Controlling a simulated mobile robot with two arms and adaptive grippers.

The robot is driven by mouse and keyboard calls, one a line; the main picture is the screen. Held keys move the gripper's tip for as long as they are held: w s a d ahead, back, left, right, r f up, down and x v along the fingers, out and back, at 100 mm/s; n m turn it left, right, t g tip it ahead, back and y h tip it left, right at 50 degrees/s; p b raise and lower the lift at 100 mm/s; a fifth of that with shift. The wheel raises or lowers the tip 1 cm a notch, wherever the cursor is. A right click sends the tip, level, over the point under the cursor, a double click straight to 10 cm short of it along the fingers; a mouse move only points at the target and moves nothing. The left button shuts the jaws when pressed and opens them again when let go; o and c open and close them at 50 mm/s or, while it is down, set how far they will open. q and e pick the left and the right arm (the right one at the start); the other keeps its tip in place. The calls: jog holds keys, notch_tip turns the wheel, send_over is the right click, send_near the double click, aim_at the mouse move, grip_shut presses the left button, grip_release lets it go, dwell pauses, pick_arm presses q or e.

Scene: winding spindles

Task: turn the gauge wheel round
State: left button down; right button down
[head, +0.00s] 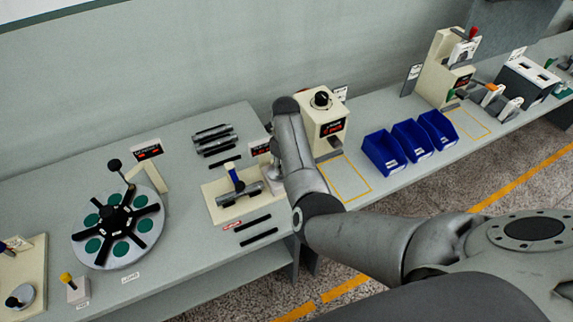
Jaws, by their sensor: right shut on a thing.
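A round pale disc (82,226) with black spokes and green pads lies flat on the bench at the left; it looks like the gauge wheel. A black-knobbed post (115,165) stands at its far edge. My right gripper (268,180) is well to the right of the disc, at the right side of a cream fixture (216,200) with a blue handle (232,172) and a grey rod-like part (240,197). My right forearm largely hides this gripper. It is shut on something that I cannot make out. My left gripper is out of view.
Several dark spindles (214,138) lie behind the fixture, and two black bars (255,230) lie in front. A cream machine (323,125) and blue bins (383,152) stand to the right. A yellow-knobbed block (76,290) is close to the disc's near edge.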

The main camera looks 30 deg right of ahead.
jog(key=m, duration=0.3)
jog(key=a+m, duration=0.1)
jog(key=m, duration=0.1)
jog(key=shift+s+a+r+m, duration=0.1)
jog(key=shift+r+m, duration=0.1)
jog(key=shift+m, duration=0.2)
dwell(0.4)
jog(key=c, duration=1.6)
grip_release()
jog(key=o, duration=0.3)
jog(key=shift+s+a+f, duration=0.1)
jog(key=shift+o, duration=0.2)
